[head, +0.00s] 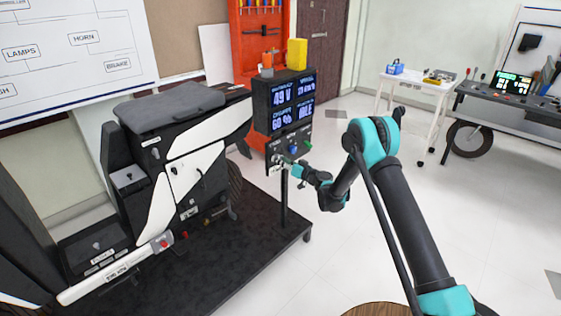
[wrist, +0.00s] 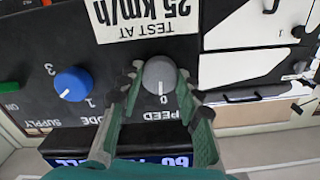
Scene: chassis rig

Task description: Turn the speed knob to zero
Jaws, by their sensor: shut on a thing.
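The speed knob (wrist: 160,75) is grey and sits on the black control panel, which shows upside down in the wrist view. Its white pointer line lines up with the printed 0 beside it. My gripper (wrist: 160,85) has a finger on each side of the knob and is shut on it. In the head view my gripper (head: 286,161) is against the lower part of the panel stand (head: 283,140), where it largely hides the speed knob.
A blue mode knob (wrist: 72,84) and a green switch (wrist: 8,87) sit left of my gripper in the wrist view. The black and white chassis rig (head: 185,165) stands left of the panel. The floor to the right is open, with a white table (head: 416,84) behind.

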